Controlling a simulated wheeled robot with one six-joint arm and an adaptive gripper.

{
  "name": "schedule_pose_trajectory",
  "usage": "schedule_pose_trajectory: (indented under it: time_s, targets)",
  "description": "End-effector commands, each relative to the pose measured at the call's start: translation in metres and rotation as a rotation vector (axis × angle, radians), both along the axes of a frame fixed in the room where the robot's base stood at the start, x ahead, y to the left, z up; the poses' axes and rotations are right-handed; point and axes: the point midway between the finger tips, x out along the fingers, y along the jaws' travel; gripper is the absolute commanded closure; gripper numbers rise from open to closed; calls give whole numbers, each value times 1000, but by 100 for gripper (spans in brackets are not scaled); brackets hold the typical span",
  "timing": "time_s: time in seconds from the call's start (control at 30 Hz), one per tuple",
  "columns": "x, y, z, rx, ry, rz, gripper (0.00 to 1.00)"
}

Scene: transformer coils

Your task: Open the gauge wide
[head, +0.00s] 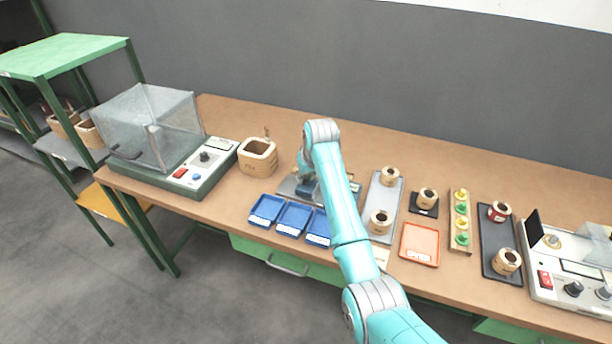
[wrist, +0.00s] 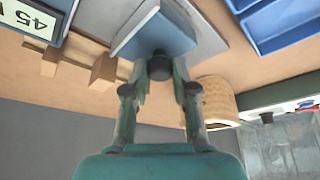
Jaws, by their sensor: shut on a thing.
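The gauge (head: 288,187) is a low grey device on the bench behind the blue trays, mostly hidden by my arm in the head view. In the wrist view it shows as a grey-blue block (wrist: 150,35) on a paler grey base, with a dark round knob (wrist: 158,68) on its near face. My gripper (wrist: 160,66) has its fingertips closed on this knob. In the head view my gripper (head: 308,187) is partly hidden at the gauge. How far the gauge is open cannot be told.
Blue trays (head: 294,217) lie just in front of the gauge. A wooden container (head: 257,157) stands to the left, beside a device with a clear hood (head: 150,125). To the right are a grey tray with coils (head: 384,207), an orange tray (head: 420,244) and a peg rack (head: 461,222).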

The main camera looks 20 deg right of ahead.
Motion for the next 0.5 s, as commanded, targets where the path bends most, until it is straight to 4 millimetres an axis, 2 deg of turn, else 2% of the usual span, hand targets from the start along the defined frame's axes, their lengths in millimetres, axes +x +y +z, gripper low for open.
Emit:
schedule_pose_trajectory:
  time_s: [0.3, 0.5]
  targets:
    - [23, 31, 1, 1, -1, 1, 100]
    - [25, 33, 0, 1, -1, -2, 100]
